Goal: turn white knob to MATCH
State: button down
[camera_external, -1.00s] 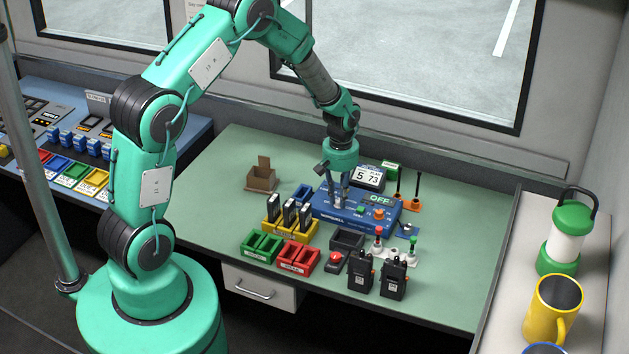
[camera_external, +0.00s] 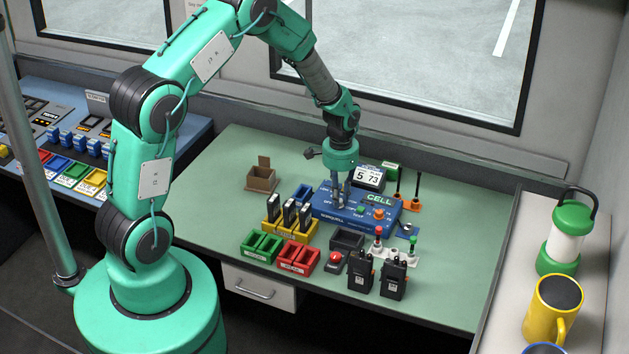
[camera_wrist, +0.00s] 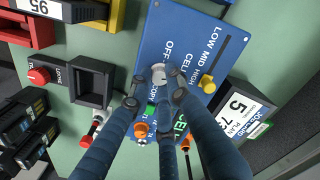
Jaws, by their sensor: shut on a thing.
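The blue control box (camera_external: 330,217) sits on the green table, and its panel (camera_wrist: 203,35) fills the middle of the wrist view. The white knob (camera_wrist: 159,72) is on this panel, partly hidden by my fingers. Lettering around it includes OFF and CELL; I cannot read MATCH. The green display (camera_external: 379,199) on the box reads CELL. My gripper (camera_external: 342,200) points down over the box, with its fingers close around the knob; it also shows in the wrist view (camera_wrist: 156,100). It is shut on the knob.
A yellow slider (camera_wrist: 207,84) marked LOW, MID, HIGH is beside the knob. A green button (camera_wrist: 150,109) and an orange button (camera_wrist: 141,130) are close to my fingers. Black radios (camera_external: 361,272), a red bin (camera_external: 297,257) and a display unit (camera_external: 369,178) surround the box.

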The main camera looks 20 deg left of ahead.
jog(key=m, duration=0.4)
jog(key=shift+m, duration=0.3)
jog(key=m+p, duration=0.1)
jog(key=m, duration=0.3)
dwell(0.3)
jog(key=c, duration=1.6)
grip_release()
jog(key=shift+c, duration=0.2)
jog(key=shift+r, duration=0.15)
notch_tip(320, 180, up, 12)
